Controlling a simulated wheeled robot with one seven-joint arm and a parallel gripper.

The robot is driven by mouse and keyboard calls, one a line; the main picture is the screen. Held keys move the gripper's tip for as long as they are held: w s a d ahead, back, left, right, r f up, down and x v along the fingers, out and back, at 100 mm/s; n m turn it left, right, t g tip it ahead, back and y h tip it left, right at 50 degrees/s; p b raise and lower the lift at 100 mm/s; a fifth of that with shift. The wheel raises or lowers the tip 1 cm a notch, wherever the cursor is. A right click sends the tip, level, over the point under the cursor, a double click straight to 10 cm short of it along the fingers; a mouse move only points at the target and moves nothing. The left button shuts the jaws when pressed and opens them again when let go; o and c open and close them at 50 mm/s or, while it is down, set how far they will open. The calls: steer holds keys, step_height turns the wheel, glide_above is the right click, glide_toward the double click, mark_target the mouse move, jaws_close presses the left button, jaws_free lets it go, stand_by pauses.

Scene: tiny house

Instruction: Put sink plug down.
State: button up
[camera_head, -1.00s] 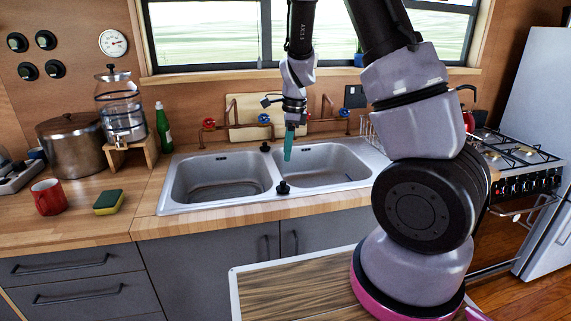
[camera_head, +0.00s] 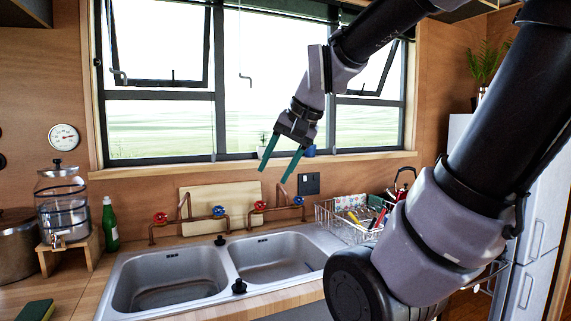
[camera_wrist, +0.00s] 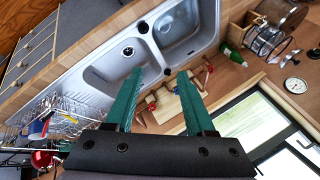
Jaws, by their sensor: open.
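One black sink plug (camera_head: 239,287) sits upright on the front rim of the double sink (camera_head: 150,252), by the divider. Another dark plug (camera_head: 220,240) sits on the back rim near the taps. The wrist view shows the front plug (camera_wrist: 143,27) and the back plug (camera_wrist: 167,71). My gripper (camera_head: 273,176) is open and empty, its two green fingers spread. It hangs well above the sink, in front of the window. In the wrist view, my gripper (camera_wrist: 161,73) frames the back plug between its fingertips, but far below them.
Copper pipes with red and blue taps (camera_head: 219,211) stand behind the sink, before a wooden board (camera_head: 200,200). A wire dish rack (camera_head: 340,222) stands right of the sink. A glass dispenser (camera_head: 62,215) and green bottle (camera_head: 110,225) stand left. The window is close behind my gripper.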

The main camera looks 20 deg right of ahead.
steer(key=s, duration=0.1)
steer(key=s+r+n, duration=0.1)
steer(key=s+n+t, duration=0.1)
steer(key=shift+s+d+r+h, duration=0.15)
steer(key=shift+s+d+h, duration=0.15)
steer(key=shift+s+h, duration=0.1)
